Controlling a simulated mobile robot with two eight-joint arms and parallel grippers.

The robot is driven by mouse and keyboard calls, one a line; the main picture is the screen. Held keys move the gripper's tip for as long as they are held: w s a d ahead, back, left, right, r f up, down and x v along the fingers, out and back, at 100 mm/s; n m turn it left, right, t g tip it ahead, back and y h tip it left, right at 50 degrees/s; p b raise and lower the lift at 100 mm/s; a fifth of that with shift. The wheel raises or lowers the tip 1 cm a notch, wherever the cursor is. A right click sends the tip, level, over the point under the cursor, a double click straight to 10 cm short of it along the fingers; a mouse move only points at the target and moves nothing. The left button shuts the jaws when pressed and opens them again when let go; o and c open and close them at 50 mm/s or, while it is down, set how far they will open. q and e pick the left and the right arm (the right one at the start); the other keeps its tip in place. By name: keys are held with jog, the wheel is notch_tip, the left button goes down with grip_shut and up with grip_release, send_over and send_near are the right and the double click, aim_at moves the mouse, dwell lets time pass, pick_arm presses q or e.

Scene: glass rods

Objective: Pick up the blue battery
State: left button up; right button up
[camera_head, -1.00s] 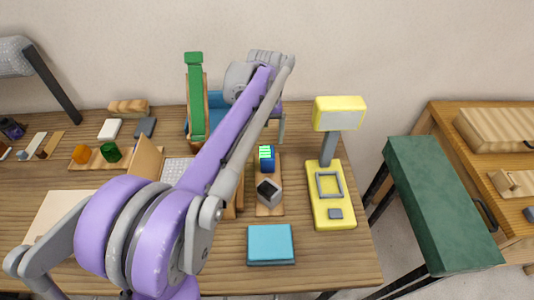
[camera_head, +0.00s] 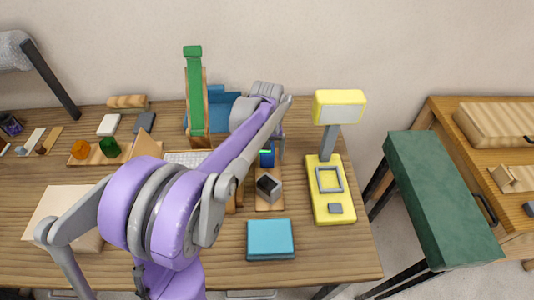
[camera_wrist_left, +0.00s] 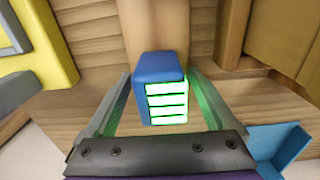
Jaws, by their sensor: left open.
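The blue battery (camera_head: 266,160) stands on a narrow wooden board (camera_head: 272,208) near the middle of the table, partly hidden behind my arm in the head view. It is a blue block with glowing green-white bars, and in the left wrist view it shows large (camera_wrist_left: 154,68). My left gripper (camera_head: 276,148) is down at the battery. In the left wrist view its open fingers (camera_wrist_left: 158,82) stand on either side of the block, with a gap visible on each side. My right gripper is in neither view.
A dark-topped grey cube (camera_head: 268,187) sits on the same board, close in front of the battery. A yellow device with a raised head (camera_head: 332,190) stands to the right. A turquoise block (camera_head: 270,238) lies in front. A green upright post (camera_head: 195,95) stands behind left.

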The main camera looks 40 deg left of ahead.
pick_arm(q)
grip_shut()
jog(key=shift+r, duration=0.15)
dwell(0.4)
notch_tip(320, 180, up, 10)
jog(key=shift+f+p, duration=0.1)
jog(key=shift+p, duration=0.25)
jog(key=shift+s+d+f, duration=0.1)
